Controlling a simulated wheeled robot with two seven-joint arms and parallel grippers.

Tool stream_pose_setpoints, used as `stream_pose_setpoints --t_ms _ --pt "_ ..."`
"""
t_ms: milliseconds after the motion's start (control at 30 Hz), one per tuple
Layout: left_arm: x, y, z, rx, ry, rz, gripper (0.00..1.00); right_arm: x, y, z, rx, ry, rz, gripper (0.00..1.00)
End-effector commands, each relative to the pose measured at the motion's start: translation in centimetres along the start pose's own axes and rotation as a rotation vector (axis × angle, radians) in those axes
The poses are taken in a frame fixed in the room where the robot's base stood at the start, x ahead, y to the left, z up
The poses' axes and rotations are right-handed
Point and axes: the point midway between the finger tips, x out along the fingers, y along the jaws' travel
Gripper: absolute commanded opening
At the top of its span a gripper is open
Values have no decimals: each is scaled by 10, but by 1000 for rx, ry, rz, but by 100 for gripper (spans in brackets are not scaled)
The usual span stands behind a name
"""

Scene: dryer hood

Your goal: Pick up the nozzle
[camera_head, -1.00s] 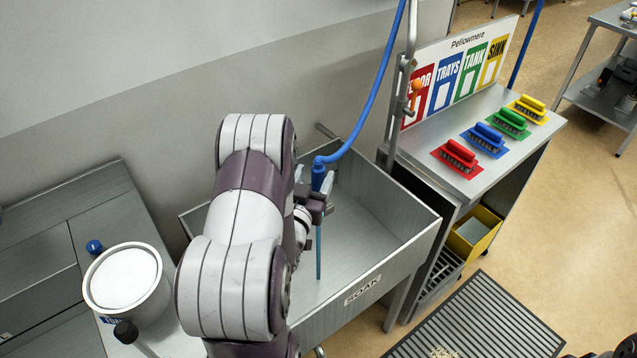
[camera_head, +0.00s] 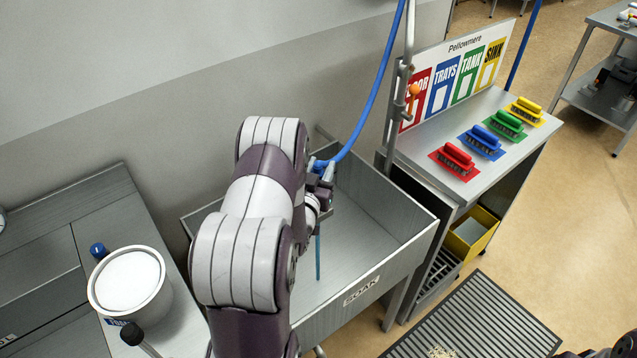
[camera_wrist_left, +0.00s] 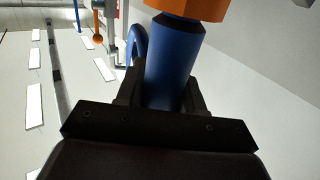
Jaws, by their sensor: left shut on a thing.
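The nozzle is a blue spray handle on the end of a blue hose. In the head view the nozzle (camera_head: 319,166) is mostly hidden by my left arm and gripper. My left gripper (camera_head: 325,177) is shut on it above the sink marked SOAK (camera_head: 385,262). In the left wrist view the blue body of the nozzle (camera_wrist_left: 173,65) stands between the fingers of the left gripper (camera_wrist_left: 160,95), with an orange part at the top of the picture. A thin blue-green length hangs below the gripper into the sink.
The blue hose (camera_head: 378,95) runs up past a metal pipe (camera_head: 399,90). Red, blue, green and yellow brushes lie on the bench (camera_head: 455,193) at right. A white-topped round container (camera_head: 130,283) stands at left. The sink's right part is empty.

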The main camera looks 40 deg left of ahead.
Motion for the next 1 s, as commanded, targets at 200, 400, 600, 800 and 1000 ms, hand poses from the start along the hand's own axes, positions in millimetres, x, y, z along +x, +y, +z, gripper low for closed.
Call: stream_pose_setpoints --t_ms 200,400,600,800,1000 --pt "1 0 -15 2 5 0 7 5 0 1 0 0 0 0" --pt "-3 13 -46 1 4 7 7 15 0 2 0 0 0 0" --pt "-20 60 -76 0 7 8 7 26 0 3 0 0 0 0" --pt "-35 97 -101 -2 5 5 7 33 0 4 0 0 0 0" --pt "-40 110 -117 -1 3 2 7 29 0 3 0 0 0 0"
